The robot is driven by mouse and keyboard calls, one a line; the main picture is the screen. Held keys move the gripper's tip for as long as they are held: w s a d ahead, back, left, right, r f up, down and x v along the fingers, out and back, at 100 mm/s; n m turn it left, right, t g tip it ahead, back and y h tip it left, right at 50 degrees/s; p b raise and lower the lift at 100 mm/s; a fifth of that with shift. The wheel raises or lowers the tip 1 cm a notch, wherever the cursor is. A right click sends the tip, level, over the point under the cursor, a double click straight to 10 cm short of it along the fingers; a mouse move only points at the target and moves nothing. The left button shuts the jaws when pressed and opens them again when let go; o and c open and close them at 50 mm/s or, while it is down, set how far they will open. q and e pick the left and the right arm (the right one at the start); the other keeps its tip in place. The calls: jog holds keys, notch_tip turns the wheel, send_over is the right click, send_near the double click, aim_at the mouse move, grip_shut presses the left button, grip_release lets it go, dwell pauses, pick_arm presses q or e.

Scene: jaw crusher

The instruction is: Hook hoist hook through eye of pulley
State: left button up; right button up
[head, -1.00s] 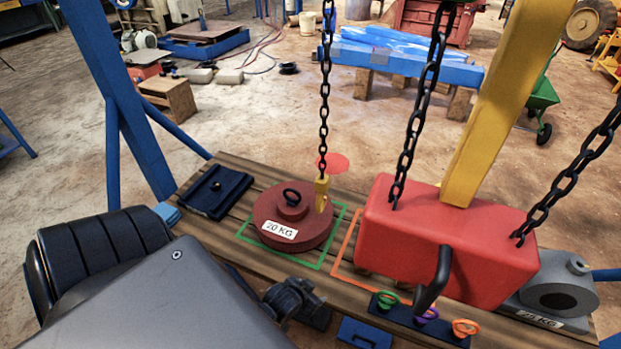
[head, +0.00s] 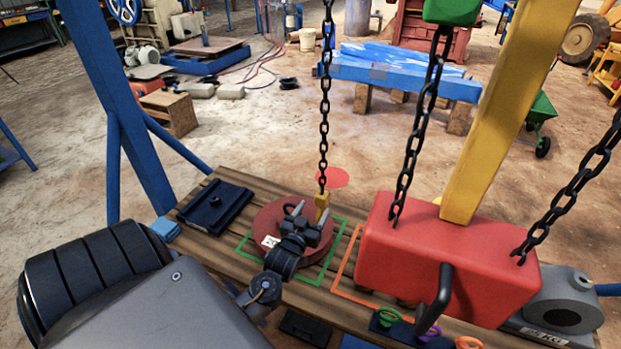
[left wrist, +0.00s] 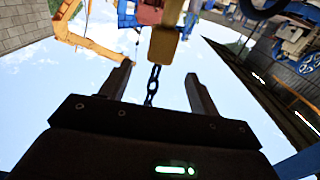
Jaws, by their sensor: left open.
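In the left wrist view a yellow block (left wrist: 165,46) with a chain shows between and beyond the fingers. The pulley (head: 266,222) is a round red disc labelled 20 KG, lying on the wooden bench. Its dark eye is mostly hidden behind my gripper. My left gripper (head: 311,221) is open, over the pulley and just in front of the hook. I cannot tell whether it touches either. My right gripper is out of view.
A red block (head: 445,250) hangs on two chains at the right, close to the gripper. A dark blue plate (head: 216,203) lies left of the pulley. Colored rings (head: 388,318) sit at the bench front.

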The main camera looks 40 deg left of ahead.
aim_at(324, 192)
pick_arm(q)
jog(key=x, duration=0.9)
jog(key=shift+w+a+p, duration=0.15)
jog(key=shift+w+p, duration=0.2)
jog(key=shift+c, duration=0.3)
grip_shut()
